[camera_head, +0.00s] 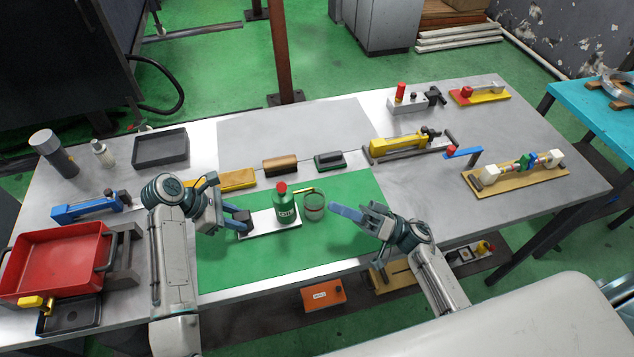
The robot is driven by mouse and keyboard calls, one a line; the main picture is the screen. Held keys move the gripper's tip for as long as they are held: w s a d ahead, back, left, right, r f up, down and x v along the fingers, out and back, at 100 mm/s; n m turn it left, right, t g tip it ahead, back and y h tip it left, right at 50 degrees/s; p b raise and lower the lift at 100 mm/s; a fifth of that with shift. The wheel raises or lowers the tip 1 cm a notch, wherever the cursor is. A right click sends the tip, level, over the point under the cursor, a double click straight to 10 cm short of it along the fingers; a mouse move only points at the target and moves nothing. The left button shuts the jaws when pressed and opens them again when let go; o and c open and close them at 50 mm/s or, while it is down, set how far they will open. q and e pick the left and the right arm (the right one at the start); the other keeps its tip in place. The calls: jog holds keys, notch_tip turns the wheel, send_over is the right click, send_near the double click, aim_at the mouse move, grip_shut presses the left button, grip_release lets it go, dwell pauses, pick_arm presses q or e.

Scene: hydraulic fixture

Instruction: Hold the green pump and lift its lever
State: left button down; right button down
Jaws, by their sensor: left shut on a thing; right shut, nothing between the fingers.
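The green pump (286,208) with a red top stands upright on a pale base plate (262,222) on the green mat. A short yellow bar (304,190) sticks out from its upper right side; I cannot tell if this is the lever.
A red tray (57,262) and a blue clamp (90,208) are at the left. A yellow block (237,180), a brown block (281,165) and a dark green block (329,160) line the mat's back edge. The mat (300,255) is clear in front of the pump.

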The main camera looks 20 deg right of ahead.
pick_arm(q)
jog(key=c, duration=1)
grip_release()
